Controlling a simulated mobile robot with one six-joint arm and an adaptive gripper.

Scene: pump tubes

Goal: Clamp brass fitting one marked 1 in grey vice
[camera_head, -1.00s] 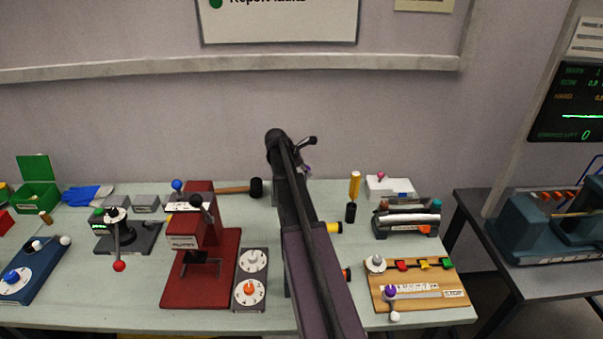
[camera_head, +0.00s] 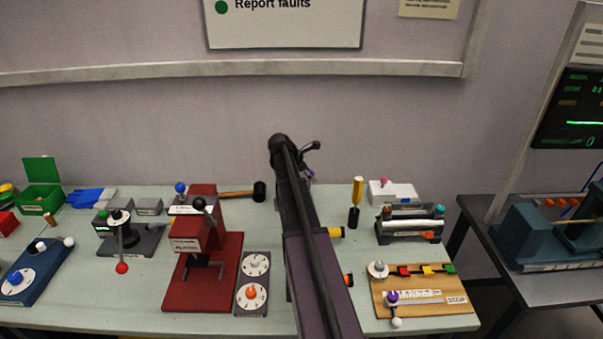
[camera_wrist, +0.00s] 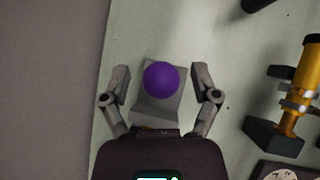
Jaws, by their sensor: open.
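My gripper (camera_wrist: 160,85) is open in the wrist view. Its two fingers stand on either side of a purple ball (camera_wrist: 160,76), with a gap on both sides. The ball sits over a grey block-like part (camera_wrist: 156,112); I cannot tell whether this is part of a vice. In the head view my arm hides most of this spot, and only a bit of purple shows beside the arm's far end. A small brass-coloured cylinder (camera_head: 49,219) stands at the far left of the bench, perhaps the fitting; no mark is readable. A dark grey device with grey blocks (camera_head: 148,206) stands left of the red press.
A red press (camera_head: 203,245) and a dial panel (camera_head: 252,282) stand left of my arm. A yellow cylinder in clamps (camera_wrist: 300,88) is right of my gripper. A yellow-handled tool (camera_head: 356,192) and a wooden board (camera_head: 423,290) are on the right. The wall (camera_head: 230,130) is behind.

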